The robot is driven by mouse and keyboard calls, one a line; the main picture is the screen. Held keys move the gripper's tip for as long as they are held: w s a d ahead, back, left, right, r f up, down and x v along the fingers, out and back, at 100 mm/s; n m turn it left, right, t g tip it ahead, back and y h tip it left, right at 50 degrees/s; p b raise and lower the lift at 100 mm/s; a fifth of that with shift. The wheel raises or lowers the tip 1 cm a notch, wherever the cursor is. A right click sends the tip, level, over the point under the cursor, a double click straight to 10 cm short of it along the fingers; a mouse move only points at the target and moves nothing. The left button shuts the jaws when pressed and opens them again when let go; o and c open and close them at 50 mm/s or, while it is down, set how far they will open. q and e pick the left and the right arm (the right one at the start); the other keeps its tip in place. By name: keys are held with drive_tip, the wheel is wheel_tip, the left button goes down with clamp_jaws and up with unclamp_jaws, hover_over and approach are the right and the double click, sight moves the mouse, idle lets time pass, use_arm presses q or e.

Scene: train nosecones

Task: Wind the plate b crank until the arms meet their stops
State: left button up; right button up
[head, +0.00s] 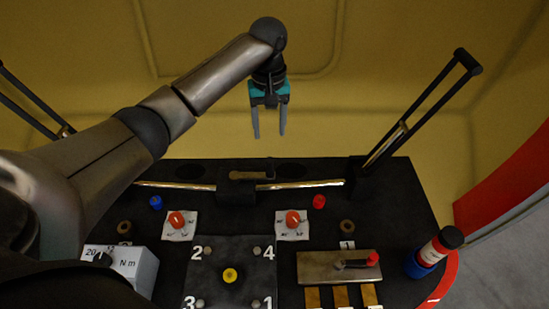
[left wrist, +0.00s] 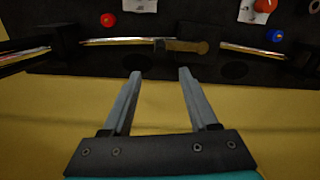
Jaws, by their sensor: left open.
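My left gripper (head: 269,134) is open and empty, with its fingers pointing down beyond the far edge of the dark bench. In the left wrist view its two fingers (left wrist: 160,74) are spread apart. A small brass crank handle (head: 250,175) lies across a black housing near the bench's far edge; it also shows in the left wrist view (left wrist: 187,46), ahead of the fingertips and apart from them. Shiny rods run from the housing to both sides. A black two-bar arm (head: 420,108) slants up on the right, and part of another arm (head: 30,112) shows on the left. No plate letter is readable.
The dark bench (head: 400,200) carries red knobs on white cards (head: 292,222), a numbered square plate (head: 248,288), a metal plate with a red-ended lever (head: 340,266), a torque box (head: 122,264) and a bottle (head: 440,245). Open space lies before the yellow wall.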

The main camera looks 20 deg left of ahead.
sight(269, 160)
use_arm(q)
drive_tip(key=f+b, duration=0.1)
drive_tip(key=f, duration=0.4)
drive_tip(key=f+b, duration=0.2)
drive_tip(key=f, duration=0.4)
drive_tip(key=shift+s, duration=0.2)
wheel_tip(269, 160, down, 3)
drive_tip(key=shift+f+b, duration=0.1)
drive_tip(key=shift+b, duration=0.7)
drive_tip(key=shift+w, duration=0.1)
use_arm(e)
drive_tip(key=shift+t, duration=0.3)
drive_tip(key=f, duration=0.1)
drive_tip(key=w+d+f, duration=0.1)
drive_tip(key=f, duration=0.1)
drive_tip(key=w+d+f, duration=0.1)
drive_tip(key=shift+w+f, duration=0.25)
use_arm(q)
drive_tip(key=shift+c, duration=0.3)
drive_tip(key=c, duration=0.5)
clamp_jaws()
use_arm(e)
drive_tip(key=shift+s+a, duration=0.3)
drive_tip(key=shift+s, duration=0.05)
